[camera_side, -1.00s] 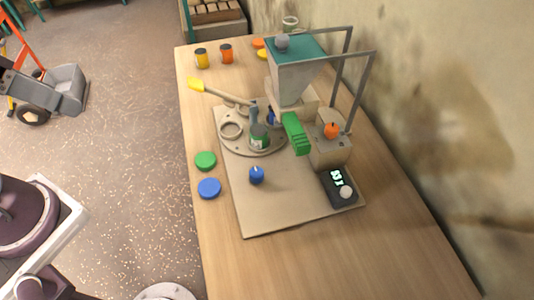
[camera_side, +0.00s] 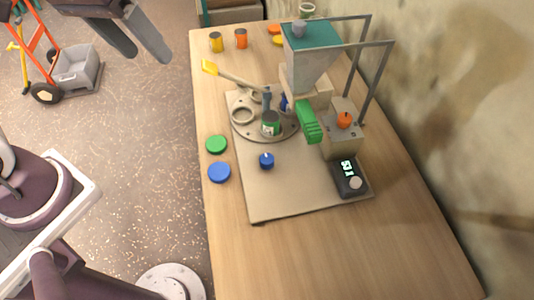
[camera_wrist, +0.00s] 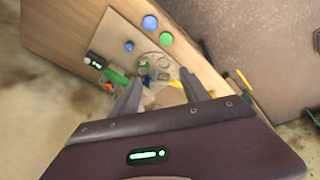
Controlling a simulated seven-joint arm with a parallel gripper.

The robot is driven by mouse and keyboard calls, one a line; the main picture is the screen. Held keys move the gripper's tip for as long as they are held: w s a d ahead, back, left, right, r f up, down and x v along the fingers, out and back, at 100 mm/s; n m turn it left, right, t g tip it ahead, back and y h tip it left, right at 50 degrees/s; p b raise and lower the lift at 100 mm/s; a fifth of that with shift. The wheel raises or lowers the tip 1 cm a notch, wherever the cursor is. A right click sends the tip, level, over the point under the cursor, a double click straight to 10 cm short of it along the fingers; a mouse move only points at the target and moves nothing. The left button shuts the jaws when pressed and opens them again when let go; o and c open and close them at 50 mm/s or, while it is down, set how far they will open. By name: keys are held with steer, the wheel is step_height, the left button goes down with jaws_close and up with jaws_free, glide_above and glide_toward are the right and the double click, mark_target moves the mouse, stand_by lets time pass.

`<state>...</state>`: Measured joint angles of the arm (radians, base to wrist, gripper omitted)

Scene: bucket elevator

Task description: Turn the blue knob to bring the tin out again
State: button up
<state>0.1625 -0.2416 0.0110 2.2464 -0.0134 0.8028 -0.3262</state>
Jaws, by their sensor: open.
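The blue knob (camera_side: 266,160) stands on the front part of the beige base board. It also shows small in the wrist view (camera_wrist: 129,46). A tin with a green label (camera_side: 270,124) stands upright on the round plate with holes (camera_side: 243,116), under the hopper's side. A second blue part (camera_side: 284,102) is partly hidden behind the plate's centre post. My gripper (camera_side: 148,56) is open and empty, high at the upper left of the side view, well away from the knob. Its two fingers are spread in the wrist view (camera_wrist: 163,95).
Green (camera_side: 216,144) and blue discs (camera_side: 219,172) lie left of the board. The table's front is bare.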

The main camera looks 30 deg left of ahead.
steer(key=w+d+f+n+g, duration=0.2)
steer(key=w+d+f, duration=0.5)
steer(key=w+f, duration=0.1)
steer(key=n+g, duration=0.2)
glide_above(267, 158)
steer(key=shift+y, duration=0.4)
step_height(267, 158, down, 16)
steer(key=shift+r, duration=0.15)
step_height(267, 158, down, 8)
steer(key=shift+r, duration=0.25)
steer(key=shift+c, duration=0.4)
jaws_close()
